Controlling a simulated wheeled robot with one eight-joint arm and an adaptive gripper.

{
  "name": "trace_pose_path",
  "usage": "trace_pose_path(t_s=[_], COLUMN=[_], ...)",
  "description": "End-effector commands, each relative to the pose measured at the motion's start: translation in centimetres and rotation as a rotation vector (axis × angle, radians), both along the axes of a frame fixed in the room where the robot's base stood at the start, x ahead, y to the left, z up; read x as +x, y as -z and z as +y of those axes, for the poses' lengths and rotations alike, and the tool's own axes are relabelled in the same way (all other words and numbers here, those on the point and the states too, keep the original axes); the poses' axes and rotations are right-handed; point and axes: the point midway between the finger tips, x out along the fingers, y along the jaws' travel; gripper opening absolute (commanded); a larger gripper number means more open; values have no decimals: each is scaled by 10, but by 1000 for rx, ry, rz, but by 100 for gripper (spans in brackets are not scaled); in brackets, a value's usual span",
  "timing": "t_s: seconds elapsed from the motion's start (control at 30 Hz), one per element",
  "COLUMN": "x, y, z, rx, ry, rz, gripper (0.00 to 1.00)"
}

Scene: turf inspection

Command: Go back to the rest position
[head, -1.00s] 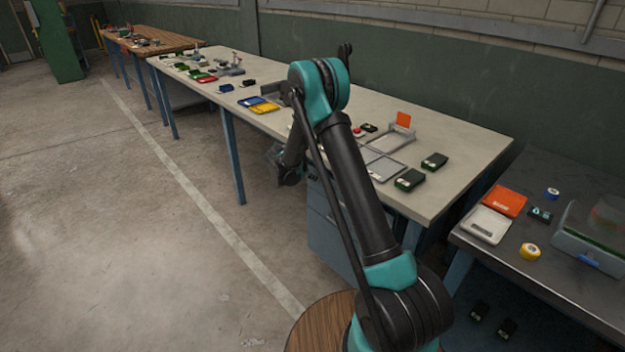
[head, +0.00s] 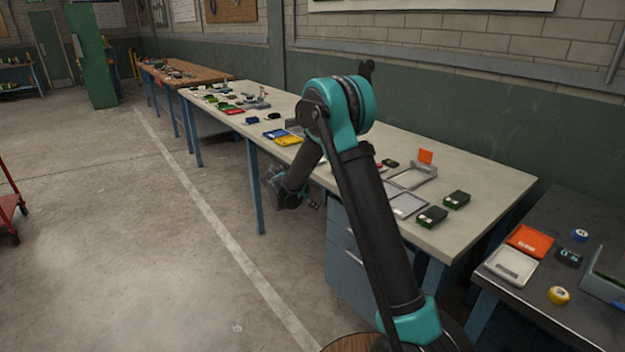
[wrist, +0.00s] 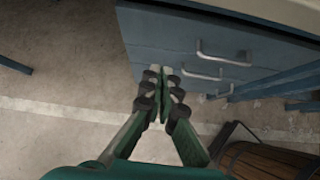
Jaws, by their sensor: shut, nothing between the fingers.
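My gripper (wrist: 159,88) shows in the wrist view with its two fingers together, shut and empty. It hangs in front of a blue drawer cabinet (wrist: 180,38) with metal handles, above the concrete floor. In the head view my arm is bent, its upper link rising from the lower right and its forearm folded down beside the long pale workbench (head: 470,215). The fingertips are too small to make out clearly in the head view.
The workbench carries black boxes and frames. A red cart (head: 10,205) stands at far left. The left floor is open.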

Motion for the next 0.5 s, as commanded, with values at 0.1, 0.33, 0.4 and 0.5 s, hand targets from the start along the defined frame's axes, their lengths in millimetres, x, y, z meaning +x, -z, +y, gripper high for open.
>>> trace_pose_path(t_s=[0.1, 0.33, 0.4, 0.5], x=[-20, -80, -101, -133], y=[-16, -44, -50, -57], z=[-25, -76, -89, -106], rx=[92, 341, 414, 516], ry=[102, 394, 489, 629], rz=[-47, -175, -213, -266], gripper=[0, 0, 0, 0])
